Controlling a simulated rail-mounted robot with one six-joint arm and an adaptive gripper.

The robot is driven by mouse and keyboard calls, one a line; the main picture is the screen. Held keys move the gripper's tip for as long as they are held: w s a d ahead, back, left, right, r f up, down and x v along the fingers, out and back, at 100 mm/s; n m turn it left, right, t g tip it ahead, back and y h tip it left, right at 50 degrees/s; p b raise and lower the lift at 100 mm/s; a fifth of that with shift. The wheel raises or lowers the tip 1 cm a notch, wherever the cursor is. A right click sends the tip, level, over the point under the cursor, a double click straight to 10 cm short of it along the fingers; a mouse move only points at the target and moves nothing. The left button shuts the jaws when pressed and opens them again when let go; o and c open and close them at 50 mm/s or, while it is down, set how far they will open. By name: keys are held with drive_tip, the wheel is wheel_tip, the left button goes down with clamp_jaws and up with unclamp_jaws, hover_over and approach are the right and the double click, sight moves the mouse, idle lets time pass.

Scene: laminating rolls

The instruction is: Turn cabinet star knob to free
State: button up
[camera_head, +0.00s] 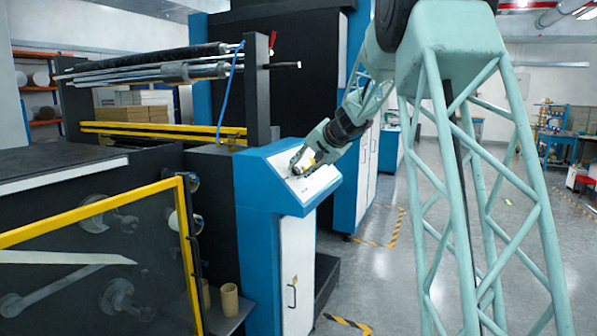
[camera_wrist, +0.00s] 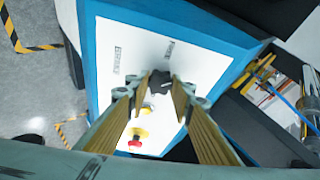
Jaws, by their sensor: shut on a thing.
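The cabinet (camera_head: 255,190) is blue with a sloped white control panel (camera_head: 320,182) on top. The star knob (camera_wrist: 158,78) is small and black and sits on this panel. My gripper (camera_head: 298,166) is down at the panel. In the wrist view, the fingertips of my gripper (camera_wrist: 158,90) are on both sides of the knob and shut on it. The fingers hide part of the knob, and its pointing direction cannot be read. In the head view, my gripper covers the knob.
A red button (camera_wrist: 135,143) with yellow around it is on the same panel, close to my fingers. To the left stands a machine with a yellow-framed guard (camera_head: 95,208) and rollers (camera_head: 150,68). Open floor (camera_head: 400,275) lies to the right of the cabinet.

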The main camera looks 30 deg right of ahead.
drive_tip(key=shift+d+f+n+t+y, duration=0.1)
drive_tip(key=shift+n+t+y, duration=0.3)
drive_tip(key=shift+n, duration=1)
drive_tip(key=shift+d+f+n+t+y, duration=0.15)
drive_tip(key=shift+n+y, duration=0.45)
drive_tip(key=shift+n, duration=0.8)
drive_tip(key=shift+n+y, duration=0.9)
drive_tip(key=shift+n, duration=2)
drive_tip(key=o, duration=0.9)
drive_tip(key=shift+c, duration=0.2)
drive_tip(key=shift+s+r, duration=0.1)
drive_tip(key=v, duration=1.1)
drive_tip(key=shift+s+d, duration=0.25)
drive_tip(key=shift+s, duration=0.15)
drive_tip(key=shift+a, duration=0.1)
